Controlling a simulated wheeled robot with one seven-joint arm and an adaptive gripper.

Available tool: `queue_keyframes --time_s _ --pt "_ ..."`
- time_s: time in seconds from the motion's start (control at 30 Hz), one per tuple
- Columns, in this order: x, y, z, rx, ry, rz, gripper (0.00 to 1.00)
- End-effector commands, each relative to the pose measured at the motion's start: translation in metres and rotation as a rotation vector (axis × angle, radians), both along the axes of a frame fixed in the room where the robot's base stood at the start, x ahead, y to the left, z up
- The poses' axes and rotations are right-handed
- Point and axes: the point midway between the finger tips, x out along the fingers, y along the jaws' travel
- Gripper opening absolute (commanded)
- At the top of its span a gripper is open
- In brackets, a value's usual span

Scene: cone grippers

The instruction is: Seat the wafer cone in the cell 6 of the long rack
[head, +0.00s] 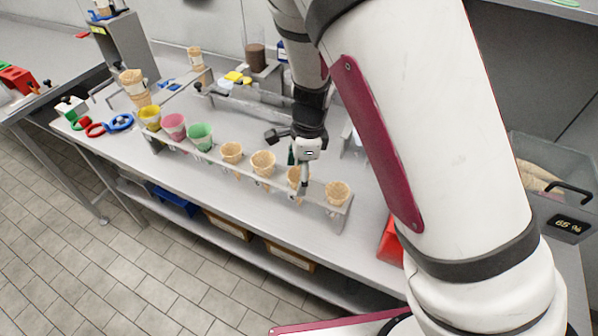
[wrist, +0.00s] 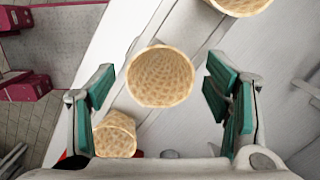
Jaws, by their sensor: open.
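The long rack (head: 317,188) stands near the front edge of the counter. It holds yellow (head: 150,117), pink (head: 173,126) and green (head: 200,137) cups on the left, then a row of wafer cones. My gripper (head: 298,170) is over the wafer cone (head: 295,183) second from the rack's right end, partly hiding it. In the wrist view, this cone (wrist: 160,77) stands mouth up between the open, spread fingers, with gaps on both sides. A neighbouring cone (wrist: 115,136) shows at lower left, and another (wrist: 240,4) at the top right.
The rack's right-end cone (head: 337,192) stands close beside my gripper. Behind are a brown cup (head: 255,57) and yellow items (head: 236,76). A stack of cones (head: 134,84) stands at the left. A clear bin (head: 548,165) is at the right.

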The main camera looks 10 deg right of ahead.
Motion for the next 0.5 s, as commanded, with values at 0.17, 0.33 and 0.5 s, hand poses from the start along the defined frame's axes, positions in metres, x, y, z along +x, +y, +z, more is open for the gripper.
queue_keyframes --time_s 0.17,0.33,0.5 --pt "0.0 0.0 0.006 0.002 -0.001 0.001 0.71" --pt "0.001 -0.003 0.032 0.003 -0.004 0.002 0.71" --pt "0.001 -0.007 0.068 0.003 -0.005 0.002 0.71"
